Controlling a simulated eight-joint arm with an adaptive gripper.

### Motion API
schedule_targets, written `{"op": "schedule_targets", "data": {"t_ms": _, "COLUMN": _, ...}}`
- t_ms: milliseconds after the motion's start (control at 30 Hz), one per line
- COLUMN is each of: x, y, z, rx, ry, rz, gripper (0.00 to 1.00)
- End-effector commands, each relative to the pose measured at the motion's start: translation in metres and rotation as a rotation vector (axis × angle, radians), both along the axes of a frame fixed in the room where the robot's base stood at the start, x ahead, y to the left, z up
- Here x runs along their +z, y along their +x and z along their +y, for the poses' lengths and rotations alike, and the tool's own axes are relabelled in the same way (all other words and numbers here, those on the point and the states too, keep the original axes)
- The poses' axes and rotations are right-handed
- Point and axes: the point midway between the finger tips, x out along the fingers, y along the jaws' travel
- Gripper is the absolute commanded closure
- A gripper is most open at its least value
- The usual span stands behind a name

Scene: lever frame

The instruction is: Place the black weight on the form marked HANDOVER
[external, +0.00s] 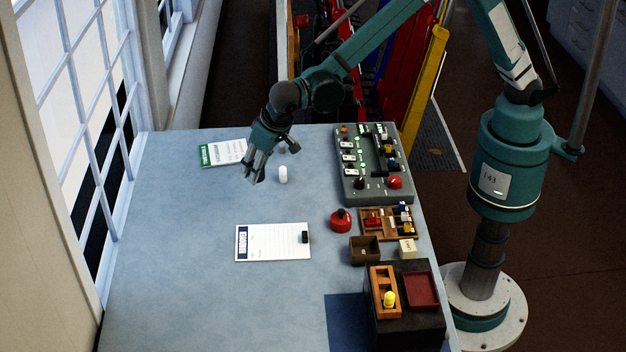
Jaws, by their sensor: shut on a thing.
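My gripper (254,178) points down over the far middle of the table, between two forms. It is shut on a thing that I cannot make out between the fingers. A small black block-like piece (304,237) is at the right edge of the blue-headed form (268,243); I cannot tell whether it is the black weight or a clip. A green-headed form (225,153) lies farther back, left of my wrist.
A white cylinder (283,174) stands just right of my fingers. A control panel (375,165), a red knobbed piece (340,220), a wooden rack (372,222), a brown open box (364,250) and a black stand (406,323) line the right side. The table's left side is clear.

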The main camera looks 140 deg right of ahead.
Motion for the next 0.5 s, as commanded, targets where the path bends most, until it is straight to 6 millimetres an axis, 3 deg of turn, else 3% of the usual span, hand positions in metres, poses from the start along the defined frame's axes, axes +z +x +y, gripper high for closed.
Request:
{"op": "schedule_targets", "data": {"t_ms": 233, "x": 0.001, "y": 0.027, "z": 0.035, "rx": -0.030, "ry": 0.003, "rz": 0.001, "gripper": 0.86}}
{"op": "schedule_targets", "data": {"t_ms": 500, "x": 0.004, "y": 0.065, "z": 0.095, "rx": -0.089, "ry": 0.004, "rz": 0.001, "gripper": 0.86}}
